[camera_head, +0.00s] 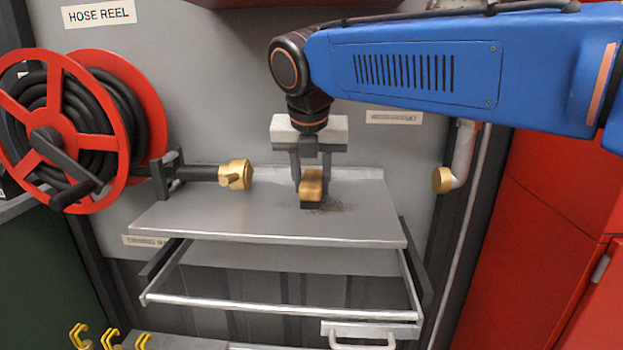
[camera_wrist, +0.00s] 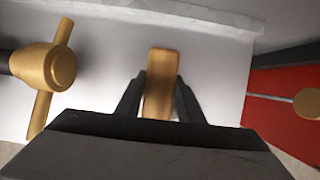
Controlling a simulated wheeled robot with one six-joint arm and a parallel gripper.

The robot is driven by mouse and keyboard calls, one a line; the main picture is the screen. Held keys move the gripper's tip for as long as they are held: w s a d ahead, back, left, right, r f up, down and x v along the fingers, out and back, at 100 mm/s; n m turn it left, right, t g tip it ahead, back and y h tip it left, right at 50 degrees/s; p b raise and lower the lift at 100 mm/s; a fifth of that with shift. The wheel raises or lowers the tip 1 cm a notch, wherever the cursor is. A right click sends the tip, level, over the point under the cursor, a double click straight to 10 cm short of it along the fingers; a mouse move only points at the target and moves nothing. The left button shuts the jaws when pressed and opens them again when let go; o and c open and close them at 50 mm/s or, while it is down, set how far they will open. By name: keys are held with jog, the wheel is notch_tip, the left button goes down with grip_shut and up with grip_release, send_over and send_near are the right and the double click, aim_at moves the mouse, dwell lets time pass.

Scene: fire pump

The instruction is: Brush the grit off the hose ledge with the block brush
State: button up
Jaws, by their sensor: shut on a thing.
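The block brush (camera_head: 312,184) has a wooden body and a dark underside. My gripper (camera_head: 311,180) is shut on it and holds it upright over the hose ledge (camera_head: 190,215), a grey metal shelf. In the wrist view the brush (camera_wrist: 161,82) sits between the two dark fingers, and the grit is hidden there.
A brass hose nozzle (camera_head: 236,174) sticks out over the ledge's left side. A red hose reel (camera_head: 70,125) is at the far left. A brass-capped pipe (camera_head: 443,180) and red cabinet (camera_head: 530,210) stand at the right. A metal rail frame (camera_head: 280,305) is below the ledge.

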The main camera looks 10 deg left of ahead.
aim_at(321, 189)
jog(key=shift+s+d, duration=0.15)
jog(key=shift+s, duration=1.95)
jog(key=shift+s+d, duration=0.1)
jog(key=shift+s, duration=2)
jog(key=shift+w+d, duration=0.1)
jog(key=shift+d, duration=0.9)
jog(key=shift+w+a+f, duration=0.1)
jog(key=shift+w, duration=1.75)
jog(key=shift+w+a, duration=0.1)
jog(key=shift+w, duration=1.45)
jog(key=shift+w, duration=1.6)
jog(key=shift+d, duration=0.95)
jog(key=shift+s, duration=1.65)
jog(key=shift+s+d, duration=0.15)
jog(key=shift+s, duration=1.55)
